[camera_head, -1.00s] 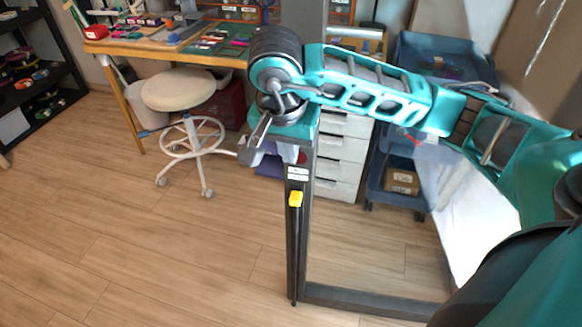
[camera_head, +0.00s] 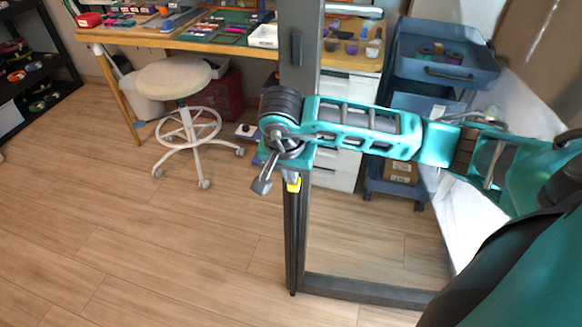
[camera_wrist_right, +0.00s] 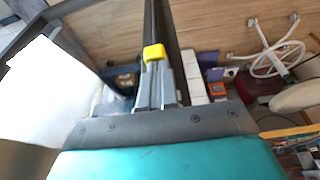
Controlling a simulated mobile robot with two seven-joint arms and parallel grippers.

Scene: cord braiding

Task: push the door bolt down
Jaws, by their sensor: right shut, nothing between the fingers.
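The door bolt's yellow knob (camera_head: 294,184) sits on the dark upright post of the door frame (camera_head: 295,240). It also shows in the right wrist view (camera_wrist_right: 154,53), just beyond the fingertips. My right gripper (camera_head: 291,175) is shut and empty, pointing down right above the knob. In the right wrist view the closed grey fingers (camera_wrist_right: 157,72) reach up to the knob's lower edge in the picture. They look to be touching it or very close; I cannot tell which. The upper part of the knob is partly hidden by the gripper. My left gripper is not in view.
A white stool (camera_head: 174,78) and a wooden workbench (camera_head: 145,38) stand behind at the left. A blue cart (camera_head: 445,70) and white drawers (camera_head: 337,170) stand behind the frame. The floor (camera_head: 150,255) left of the post is clear.

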